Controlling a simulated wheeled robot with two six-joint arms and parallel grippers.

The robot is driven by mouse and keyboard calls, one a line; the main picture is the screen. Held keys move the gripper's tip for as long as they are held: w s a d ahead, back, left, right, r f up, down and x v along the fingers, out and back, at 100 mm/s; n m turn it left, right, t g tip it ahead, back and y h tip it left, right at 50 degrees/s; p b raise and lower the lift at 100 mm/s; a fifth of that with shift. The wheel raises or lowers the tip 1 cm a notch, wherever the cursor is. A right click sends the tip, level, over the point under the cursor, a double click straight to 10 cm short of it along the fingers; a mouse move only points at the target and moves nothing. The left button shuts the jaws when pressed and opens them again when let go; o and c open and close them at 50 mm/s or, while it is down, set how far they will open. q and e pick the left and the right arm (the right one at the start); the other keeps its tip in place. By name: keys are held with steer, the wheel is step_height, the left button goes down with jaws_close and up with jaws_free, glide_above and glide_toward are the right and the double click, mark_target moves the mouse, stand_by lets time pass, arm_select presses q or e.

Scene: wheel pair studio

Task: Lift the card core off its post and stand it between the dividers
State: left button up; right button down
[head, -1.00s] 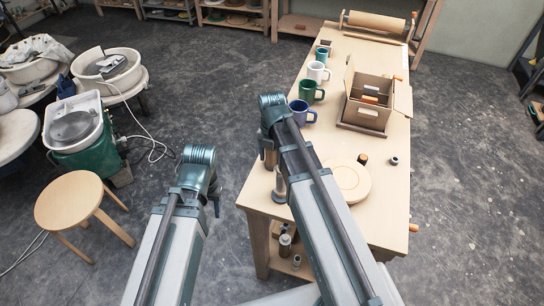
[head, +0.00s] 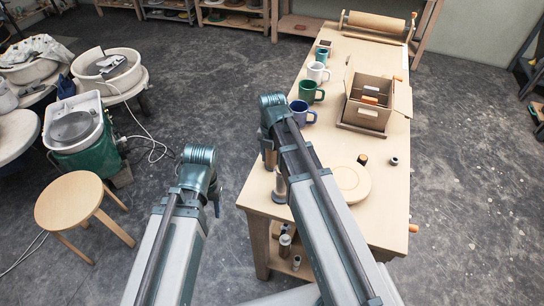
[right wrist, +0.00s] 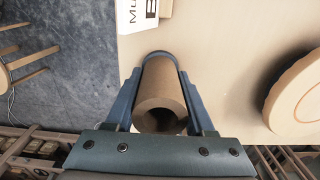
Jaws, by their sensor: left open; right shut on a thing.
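The card core (right wrist: 161,95) is a brown hollow tube. In the right wrist view it sits between the two fingers of my right gripper (right wrist: 160,75), which is shut on it, with its open end facing the camera. In the head view my right gripper (head: 269,158) is over the table's near left corner, and the arm hides much of the core. I cannot tell whether the core is still around its post. The dividers (head: 370,99) show inside an open cardboard box (head: 374,115) farther back on the table. My left gripper (head: 216,207) is open and empty, left of the table.
Mugs, including a blue one (head: 301,113) and a green one (head: 310,91), line the table's left edge. A round board (head: 352,184) lies right of my right arm. A small grey cylinder (head: 394,161) stands farther right. A stool (head: 70,200) is at left.

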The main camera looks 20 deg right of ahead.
steer(key=shift+r, duration=0.2)
steer(key=shift+r+p, duration=1.2)
steer(key=shift+p, duration=0.1)
steer(key=shift+r, duration=0.15)
step_height(320, 180, up, 6)
steer(key=p, duration=0.6)
steer(key=shift+f, duration=0.3)
